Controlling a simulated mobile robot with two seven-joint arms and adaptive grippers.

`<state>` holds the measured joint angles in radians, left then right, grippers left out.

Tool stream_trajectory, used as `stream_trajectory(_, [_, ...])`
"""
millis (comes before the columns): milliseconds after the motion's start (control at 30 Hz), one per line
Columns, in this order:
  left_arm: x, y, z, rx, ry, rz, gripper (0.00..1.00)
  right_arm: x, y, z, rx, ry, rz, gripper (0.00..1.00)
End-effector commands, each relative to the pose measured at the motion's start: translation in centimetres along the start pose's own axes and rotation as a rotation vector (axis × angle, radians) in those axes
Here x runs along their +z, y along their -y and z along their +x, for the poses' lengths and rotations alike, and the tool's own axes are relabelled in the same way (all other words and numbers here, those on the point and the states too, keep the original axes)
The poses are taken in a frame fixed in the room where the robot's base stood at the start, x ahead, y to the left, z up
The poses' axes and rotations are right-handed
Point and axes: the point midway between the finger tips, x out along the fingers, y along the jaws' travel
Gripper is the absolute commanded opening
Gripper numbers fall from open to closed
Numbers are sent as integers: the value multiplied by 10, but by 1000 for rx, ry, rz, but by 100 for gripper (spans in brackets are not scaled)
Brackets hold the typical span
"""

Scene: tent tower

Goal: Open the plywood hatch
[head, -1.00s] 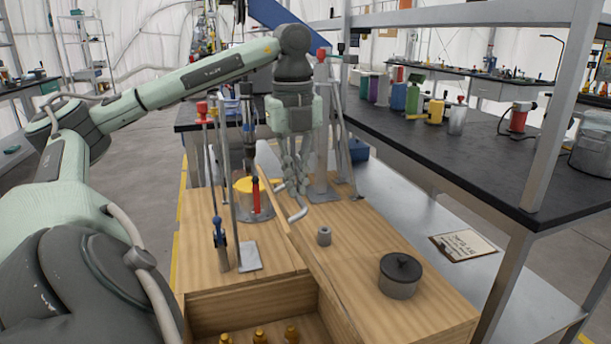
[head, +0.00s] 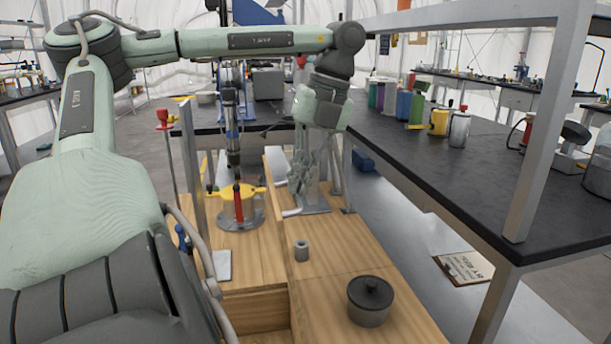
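The plywood hatch (head: 279,185) shows as a narrow wooden panel, nearly edge-on, running front to back along the middle of the wooden bench top. It looks tilted up from the bench. A pale bent metal handle (head: 291,212) is at its right side. My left gripper (head: 297,188) points down just above and beside this handle, to the right of the panel. Its fingers look close together, but I cannot tell whether they touch or hold the handle. My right gripper is not in view.
A lidded grey pot (head: 370,301) and a small grey cylinder (head: 301,250) stand on the bench right of the panel. Left of it is a yellow-topped stand with a red cylinder (head: 239,204). A black-topped table (head: 440,160) bounds the right, with a clipboard (head: 463,266) below.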

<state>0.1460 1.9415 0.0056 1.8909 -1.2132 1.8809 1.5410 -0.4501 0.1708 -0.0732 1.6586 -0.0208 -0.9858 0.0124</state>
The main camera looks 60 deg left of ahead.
Motion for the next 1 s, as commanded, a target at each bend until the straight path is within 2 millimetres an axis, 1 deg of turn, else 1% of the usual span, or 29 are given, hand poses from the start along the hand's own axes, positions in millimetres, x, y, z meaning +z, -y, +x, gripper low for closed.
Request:
stream_trajectory(33, [-10,4,25,26,-42,26,0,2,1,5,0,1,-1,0])
stream_trajectory(567, [-10,2,25,37,-42,24,0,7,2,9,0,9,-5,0])
stream_trajectory(600, [-10,2,25,36,-42,24,6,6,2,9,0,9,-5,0])
stream_trajectory(800, [-9,2,25,37,-41,24,31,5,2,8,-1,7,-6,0])
stream_trajectory(1000, [-8,2,22,35,-38,23,31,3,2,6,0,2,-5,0])
